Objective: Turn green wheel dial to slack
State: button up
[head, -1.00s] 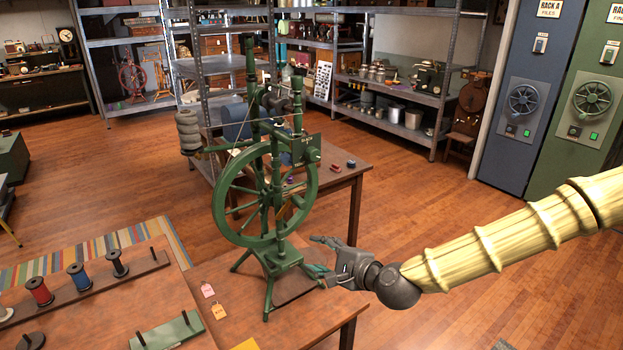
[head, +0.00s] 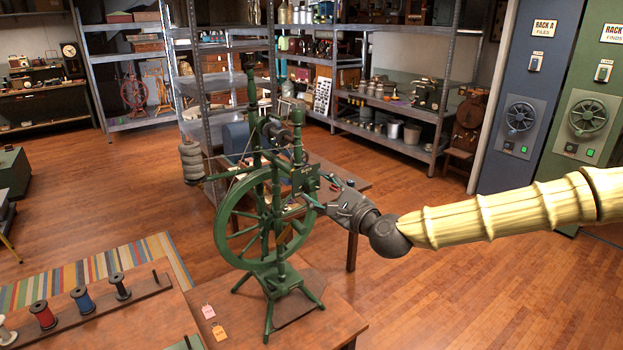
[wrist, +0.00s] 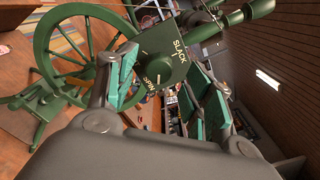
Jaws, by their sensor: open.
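The green spinning wheel (head: 222,225) stands upright on a wooden table. Its square green dial plate (head: 305,178) faces my gripper; in the wrist view the plate (wrist: 178,78) reads SLACK at one corner and SPIN at another. A round green knob (wrist: 155,67) sits at the middle of the plate; I cannot tell exactly where it points. My gripper (head: 317,190) is open at the height of the plate. In the wrist view its teal-padded fingers stand on either side of the dial area, with my gripper (wrist: 166,80) empty between them. Contact with the knob cannot be seen.
Spools (head: 82,298) on a rack and paper tags (head: 208,311) lie on the tables at the lower left. Another table stands behind the wheel. Shelves (head: 400,105) line the back, and cabinets (head: 520,110) stand at the right. The floor on the right is clear.

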aim_at(315, 186)
jog(key=shift+p+x, duration=0.75)
jog(key=shift+x, duration=1.5)
jog(key=c, duration=1)
jog(key=shift+c, duration=0.2)
